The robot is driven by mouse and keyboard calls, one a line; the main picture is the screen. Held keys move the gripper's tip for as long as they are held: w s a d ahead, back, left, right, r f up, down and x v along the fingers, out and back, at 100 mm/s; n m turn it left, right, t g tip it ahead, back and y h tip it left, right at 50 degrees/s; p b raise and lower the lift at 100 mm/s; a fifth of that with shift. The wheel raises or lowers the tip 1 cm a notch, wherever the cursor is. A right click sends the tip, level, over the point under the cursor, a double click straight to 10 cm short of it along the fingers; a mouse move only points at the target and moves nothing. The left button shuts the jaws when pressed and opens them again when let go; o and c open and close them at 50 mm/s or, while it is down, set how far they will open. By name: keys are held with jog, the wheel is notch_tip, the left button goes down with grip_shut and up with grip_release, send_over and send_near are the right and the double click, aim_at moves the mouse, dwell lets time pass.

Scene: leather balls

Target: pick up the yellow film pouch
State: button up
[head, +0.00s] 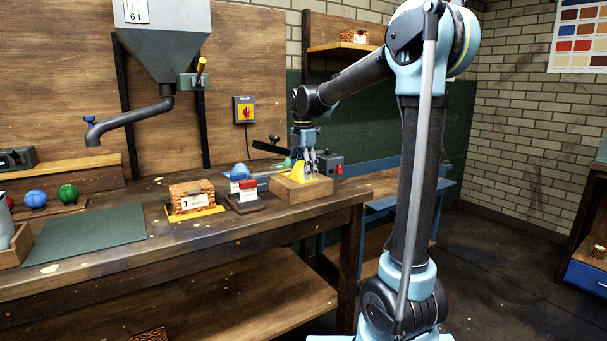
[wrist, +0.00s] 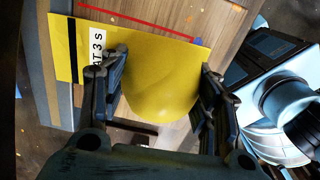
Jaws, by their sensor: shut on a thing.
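The yellow film pouch (wrist: 160,85) fills the middle of the wrist view, with a smooth, rounded bulging front. A flat yellow part beside it bears a white label (wrist: 98,50) partly reading "AT 3 S"; a finger covers some of it. My gripper (wrist: 163,80) is shut on the pouch, one finger on each side. In the head view my gripper (head: 304,165) is low over a wooden box (head: 302,190) on the bench, with yellow showing around the fingers. I cannot tell whether the pouch is clear of the box.
On the bench (head: 250,222), left of the box, are a red-and-white item on a dark stand (head: 246,197) and a woven block on a yellow base (head: 193,198). A green mat (head: 85,240) lies further left. A grey box (head: 329,164) stands behind my gripper.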

jog(key=r, duration=0.3)
jog(key=shift+s+d+r, duration=0.25)
jog(key=shift+s, duration=0.15)
jog(key=s+d, duration=0.9)
jog(key=s, duration=0.5)
jog(key=shift+d, duration=0.3)
jog(key=shift+s, duration=0.1)
